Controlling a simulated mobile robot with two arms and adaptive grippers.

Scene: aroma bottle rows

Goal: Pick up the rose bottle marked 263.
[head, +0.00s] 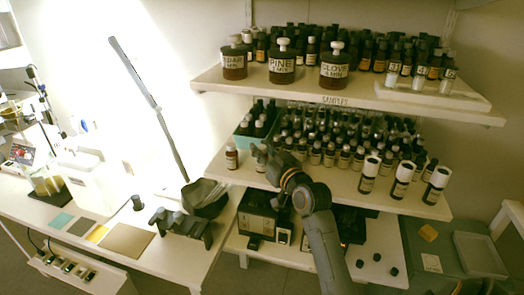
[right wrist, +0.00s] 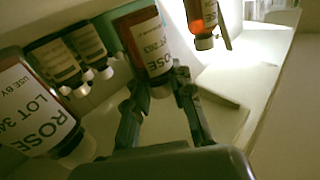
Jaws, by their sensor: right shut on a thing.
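The rose bottle marked 263 (right wrist: 150,42) has dark red glass and a white label; in the right wrist view its cap end is between the fingers. My right gripper (right wrist: 160,95) is shut on it. In the head view the right gripper (head: 260,150) is at the left part of the middle shelf and largely hides the bottle. I cannot tell whether the bottle is clear of the shelf. Another rose bottle (right wrist: 38,112), its lot number partly cut off, is close at the left in the right wrist view.
A lone bottle (head: 231,157) stands left of my right gripper; a green bin (head: 243,142) with bottles is behind. Dense bottle rows (head: 330,155) fill the shelf to the right. The upper shelf (head: 300,90) overhangs, and dark boxes (head: 262,217) sit below.

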